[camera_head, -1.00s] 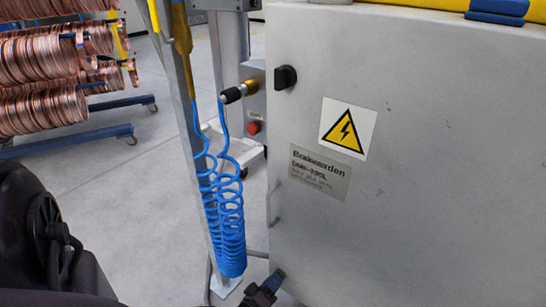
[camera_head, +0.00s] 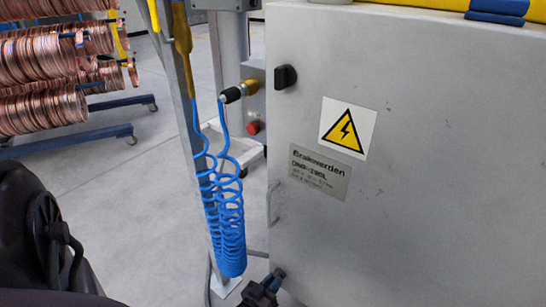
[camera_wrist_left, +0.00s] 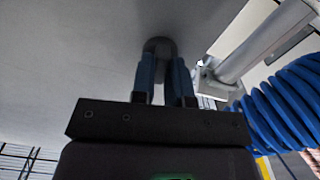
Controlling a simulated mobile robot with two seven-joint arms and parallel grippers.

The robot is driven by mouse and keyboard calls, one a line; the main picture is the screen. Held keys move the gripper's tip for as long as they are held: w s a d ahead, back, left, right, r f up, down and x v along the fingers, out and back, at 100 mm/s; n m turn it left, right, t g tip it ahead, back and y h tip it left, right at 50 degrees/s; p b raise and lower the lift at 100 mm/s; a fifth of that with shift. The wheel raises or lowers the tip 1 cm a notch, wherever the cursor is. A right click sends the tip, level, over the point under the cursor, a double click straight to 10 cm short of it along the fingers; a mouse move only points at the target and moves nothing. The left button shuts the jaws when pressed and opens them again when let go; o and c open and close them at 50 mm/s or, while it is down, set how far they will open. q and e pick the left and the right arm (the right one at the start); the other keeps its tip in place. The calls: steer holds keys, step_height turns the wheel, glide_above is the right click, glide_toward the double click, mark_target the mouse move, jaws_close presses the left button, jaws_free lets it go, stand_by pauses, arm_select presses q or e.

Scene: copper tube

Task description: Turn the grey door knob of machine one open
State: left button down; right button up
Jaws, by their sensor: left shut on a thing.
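The grey door knob (camera_wrist_left: 160,46) is small and round on the light grey cabinet door of machine one (camera_head: 430,200). In the left wrist view it sits at the tips of the two blue fingers of my left gripper (camera_wrist_left: 164,76), which are shut on it. In the head view my left gripper (camera_head: 275,281) is at the bottom, at the lower left of the door. The knob is mostly hidden there, and its turn angle cannot be told. My right gripper is not in view.
A black rotary switch (camera_head: 286,77) is higher on the door, beside a yellow warning sign (camera_head: 343,126). A coiled blue hose (camera_head: 228,225) hangs by a metal post just left of the door. Copper coils (camera_head: 45,70) are on a rack at the far left.

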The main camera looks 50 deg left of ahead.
arm_select(q)
steer(key=shift+m, duration=0.4)
steer(key=c, duration=1.1)
jaws_free()
steer(key=shift+s, duration=0.1)
